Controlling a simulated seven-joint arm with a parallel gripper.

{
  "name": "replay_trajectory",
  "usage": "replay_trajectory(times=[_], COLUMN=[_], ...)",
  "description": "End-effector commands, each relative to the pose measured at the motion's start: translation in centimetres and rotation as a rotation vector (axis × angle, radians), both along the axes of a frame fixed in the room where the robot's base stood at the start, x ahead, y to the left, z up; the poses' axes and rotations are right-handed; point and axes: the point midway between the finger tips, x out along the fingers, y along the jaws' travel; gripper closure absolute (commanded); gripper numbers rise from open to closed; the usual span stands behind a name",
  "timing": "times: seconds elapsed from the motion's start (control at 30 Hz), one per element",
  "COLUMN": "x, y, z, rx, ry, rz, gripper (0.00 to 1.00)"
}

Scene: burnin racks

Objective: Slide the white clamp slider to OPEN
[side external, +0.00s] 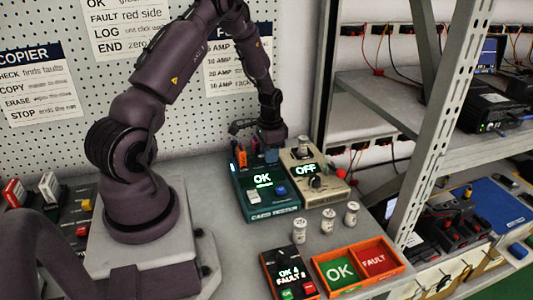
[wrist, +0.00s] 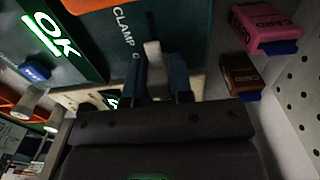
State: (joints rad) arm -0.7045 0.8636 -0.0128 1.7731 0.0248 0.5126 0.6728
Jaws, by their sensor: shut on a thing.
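The teal card tester (side external: 262,205) stands on the bench, its green screen reading OK. In the wrist view the white clamp slider (wrist: 153,52) sits on the tester's dark face beside the printed word CLAMP and a partly covered letter O. My gripper (wrist: 160,75) is shut on the slider, with a dark blue finger on either side of it. In the side view my gripper (side external: 268,153) is down at the tester's back edge, and the slider is hidden there. The rest of the slider's label is hidden behind the fingers.
A pink card block (wrist: 262,28) and a brown card block (wrist: 240,75) are close to my gripper's right in the wrist view. A beige unit reading OFF (side external: 316,178) stands right of the tester. Several small cylinders and a red-green tray (side external: 402,266) are in front.

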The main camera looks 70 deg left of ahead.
Motion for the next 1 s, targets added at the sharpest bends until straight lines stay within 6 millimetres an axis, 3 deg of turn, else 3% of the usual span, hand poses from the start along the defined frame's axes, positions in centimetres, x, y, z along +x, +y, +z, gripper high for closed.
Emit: replay_trajectory(times=[0.03,0.07,0.17,0.57,1.0], x=[0.5,0.5,0.5,0.3,0.4], y=[0.1,0.1,0.0,0.0,0.0], z=[0.1,0.1,0.1,1.0,10.0], rx=[0.006,0.006,0.006,0.005,0.008], ry=[-0.013,-0.014,-0.013,-0.01,-0.014], rz=[-0.002,-0.003,-0.003,-0.002,-0.002], gripper=[1.0,0.75,0.53,0.53,0.53])
